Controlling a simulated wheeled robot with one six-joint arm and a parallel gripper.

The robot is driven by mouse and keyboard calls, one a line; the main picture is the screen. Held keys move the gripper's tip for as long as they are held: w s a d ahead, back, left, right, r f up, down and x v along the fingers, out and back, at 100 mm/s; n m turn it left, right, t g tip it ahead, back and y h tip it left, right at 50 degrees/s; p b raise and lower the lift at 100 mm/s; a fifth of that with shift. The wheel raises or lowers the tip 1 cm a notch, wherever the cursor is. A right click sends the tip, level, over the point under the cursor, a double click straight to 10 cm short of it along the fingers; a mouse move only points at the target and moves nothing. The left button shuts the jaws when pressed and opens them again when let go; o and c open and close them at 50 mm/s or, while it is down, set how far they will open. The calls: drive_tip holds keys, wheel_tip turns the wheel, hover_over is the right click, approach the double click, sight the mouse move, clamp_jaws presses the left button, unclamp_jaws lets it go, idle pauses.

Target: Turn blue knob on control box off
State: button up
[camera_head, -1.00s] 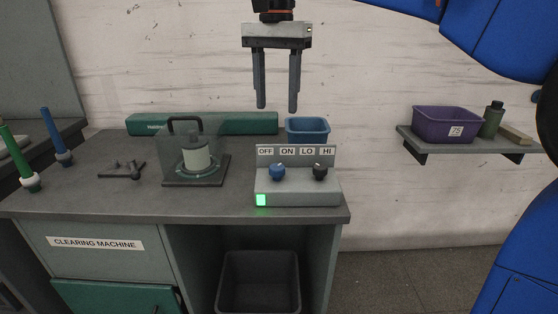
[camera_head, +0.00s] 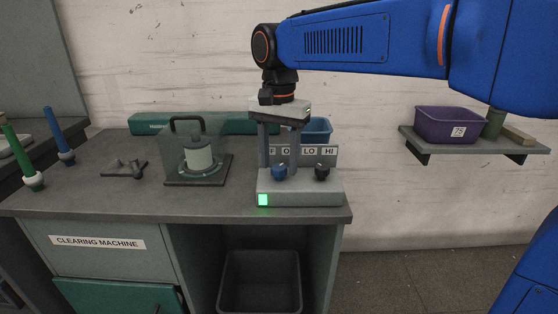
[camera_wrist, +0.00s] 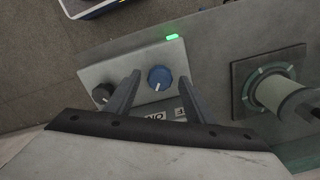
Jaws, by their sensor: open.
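The grey control box (camera_head: 320,190) stands at the table's front right. Its blue knob (camera_head: 279,172) is on the left, and its white mark seems to point toward the ON label in the wrist view. A black knob (camera_head: 322,173) is on the right, and a green light (camera_head: 263,200) is lit. My gripper (camera_head: 280,163) is open and points down over the box, its fingers hiding part of the OFF and ON labels. In the wrist view, the blue knob (camera_wrist: 160,77) shows between the fingertips (camera_wrist: 160,82). I cannot tell whether they touch it.
A blue bin (camera_head: 319,128) is behind the box. A purple bin (camera_head: 446,122) sits on the wall shelf at right. Some bare tabletop (camera_head: 130,200) is at front left.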

drive_tip(key=shift+f, duration=0.2)
drive_tip(key=c, duration=1.1)
drive_tip(key=shift+o, duration=0.2)
